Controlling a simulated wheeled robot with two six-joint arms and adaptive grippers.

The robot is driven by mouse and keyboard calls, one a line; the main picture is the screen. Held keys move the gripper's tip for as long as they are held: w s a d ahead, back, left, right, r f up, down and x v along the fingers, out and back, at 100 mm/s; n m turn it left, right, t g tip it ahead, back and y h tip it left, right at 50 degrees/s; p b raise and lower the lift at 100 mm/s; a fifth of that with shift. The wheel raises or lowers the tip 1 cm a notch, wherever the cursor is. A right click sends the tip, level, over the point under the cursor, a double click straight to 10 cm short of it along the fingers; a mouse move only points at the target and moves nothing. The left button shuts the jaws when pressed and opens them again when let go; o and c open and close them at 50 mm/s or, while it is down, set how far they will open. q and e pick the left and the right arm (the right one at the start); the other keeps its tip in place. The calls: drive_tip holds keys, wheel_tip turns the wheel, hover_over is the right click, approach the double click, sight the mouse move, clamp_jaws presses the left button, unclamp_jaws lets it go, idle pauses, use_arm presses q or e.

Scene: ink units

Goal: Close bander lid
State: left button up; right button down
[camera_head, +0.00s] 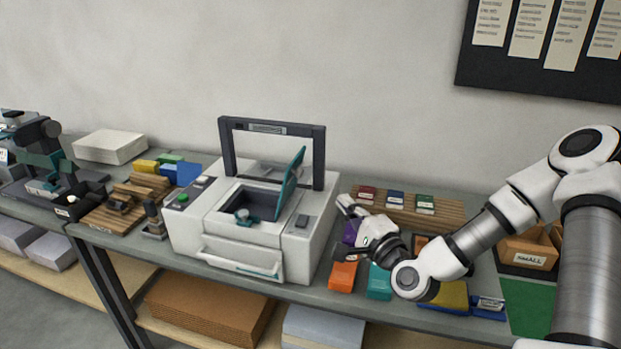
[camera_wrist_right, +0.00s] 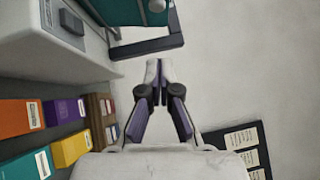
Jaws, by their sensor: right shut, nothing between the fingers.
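The bander is a white machine (camera_head: 235,245) on the bench, with a dark upright frame (camera_head: 225,150) at its back. Its teal lid (camera_head: 290,183) stands raised, tilted steeply, at the right side of the dark opening on top. In the right wrist view, part of the lid (camera_wrist_right: 156,14) shows at the top edge, beyond the fingertips. My right gripper (camera_head: 343,203) is just right of the bander, apart from the lid. Its fingers are together and empty, also seen in the right wrist view (camera_wrist_right: 158,78). My left gripper is not in view.
Colored boxes, including an orange one (camera_head: 343,275) and a teal one (camera_head: 380,281), lie below my right arm. A wooden rack (camera_head: 440,215) stands behind it. Wooden trays and blocks (camera_head: 125,203) lie left of the bander. The space above the bander is free.

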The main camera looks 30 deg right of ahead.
drive_tip(key=w+a+r+p, duration=0.1)
drive_tip(key=w+a+p, duration=0.1)
drive_tip(key=w, duration=0.8)
drive_tip(key=shift+r, duration=0.3)
drive_tip(key=shift+w, duration=0.1)
